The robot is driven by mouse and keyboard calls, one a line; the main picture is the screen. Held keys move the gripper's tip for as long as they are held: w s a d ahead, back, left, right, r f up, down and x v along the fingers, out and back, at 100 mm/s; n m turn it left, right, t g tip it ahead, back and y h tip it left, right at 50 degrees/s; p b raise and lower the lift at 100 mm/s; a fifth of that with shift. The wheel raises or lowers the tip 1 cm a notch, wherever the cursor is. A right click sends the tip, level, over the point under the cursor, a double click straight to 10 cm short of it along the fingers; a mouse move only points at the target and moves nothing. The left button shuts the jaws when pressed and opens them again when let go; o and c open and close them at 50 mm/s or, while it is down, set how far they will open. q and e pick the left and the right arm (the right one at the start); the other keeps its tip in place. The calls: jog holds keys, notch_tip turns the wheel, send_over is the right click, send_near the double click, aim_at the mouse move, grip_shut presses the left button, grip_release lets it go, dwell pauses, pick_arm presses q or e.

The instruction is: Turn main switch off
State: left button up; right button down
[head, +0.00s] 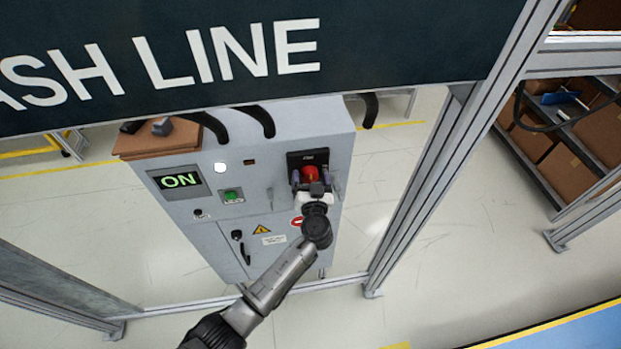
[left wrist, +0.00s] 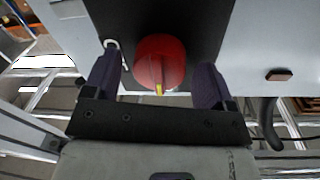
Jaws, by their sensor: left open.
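The main switch is a red round knob (head: 311,172) on a black plate at the upper right of the grey control cabinet's front. In the left wrist view the red knob (left wrist: 160,60) has a yellow mark on its lower edge. My left gripper (head: 311,178) is at the knob, with its fingers apart. In the left wrist view the dark purple fingers (left wrist: 157,84) stand on either side of the knob, with visible gaps. I cannot tell their depth relative to it. My right gripper is not in view.
The cabinet's display (head: 179,181) reads ON, beside a green button (head: 231,195) and a lit white lamp (head: 221,167). A dark sign (head: 240,50) crosses above the cabinet. A metal frame post (head: 430,160) stands to the right. Brown boxes (head: 565,172) fill a shelf farther right.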

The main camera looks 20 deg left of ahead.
pick_arm(q)
jog(key=c, duration=0.9)
